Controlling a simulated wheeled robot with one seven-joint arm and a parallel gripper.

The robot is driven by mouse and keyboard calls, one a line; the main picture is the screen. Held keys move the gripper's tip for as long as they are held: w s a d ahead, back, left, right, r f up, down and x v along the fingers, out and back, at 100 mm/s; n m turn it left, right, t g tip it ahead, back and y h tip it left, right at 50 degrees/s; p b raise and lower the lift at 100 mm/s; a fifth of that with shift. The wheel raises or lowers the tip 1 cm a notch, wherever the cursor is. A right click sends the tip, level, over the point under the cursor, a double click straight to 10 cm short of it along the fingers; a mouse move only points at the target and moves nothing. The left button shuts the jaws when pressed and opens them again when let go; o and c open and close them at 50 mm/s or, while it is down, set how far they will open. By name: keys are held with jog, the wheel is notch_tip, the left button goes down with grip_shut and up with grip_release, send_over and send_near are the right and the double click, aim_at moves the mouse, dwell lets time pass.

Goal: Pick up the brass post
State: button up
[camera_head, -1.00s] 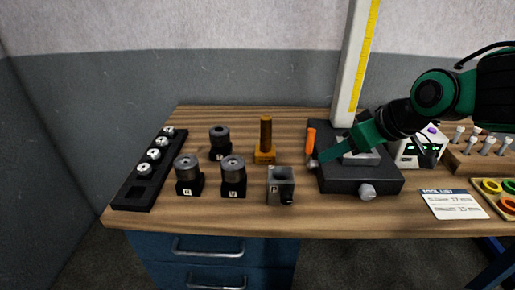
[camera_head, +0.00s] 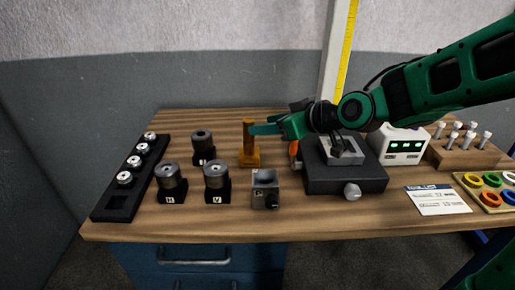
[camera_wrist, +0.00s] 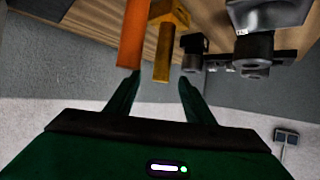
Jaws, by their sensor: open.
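The brass post (camera_head: 249,128) stands upright on a square amber base (camera_head: 249,160) near the middle of the bench. In the wrist view, which is upside down, the post (camera_wrist: 162,58) hangs between the fingers' lines, with its free end pointing toward my gripper. My gripper (camera_wrist: 159,82) is open and empty, its two green fingers spread apart. In the head view my gripper (camera_head: 262,129) reaches in from the right, its fingertips at the upper part of the post. Whether the fingers touch it I cannot tell.
An orange handle (camera_head: 294,149) rises just right of the post; it looms large in the wrist view (camera_wrist: 133,34). A grey block (camera_head: 264,190) and several dark cylinder holders stand in front and left. A black rack (camera_head: 116,200) lies at far left.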

aim_at(242, 148)
jog(key=x, duration=0.6)
jog(key=shift+w, duration=0.2)
jog(key=shift+a+x, duration=0.2)
jog(key=shift+x, duration=2.45)
jog(key=shift+s+r, duration=0.15)
jog(key=shift+c, duration=0.6)
grip_shut()
jog(key=shift+d, duration=0.1)
jog(key=shift+r, duration=0.15)
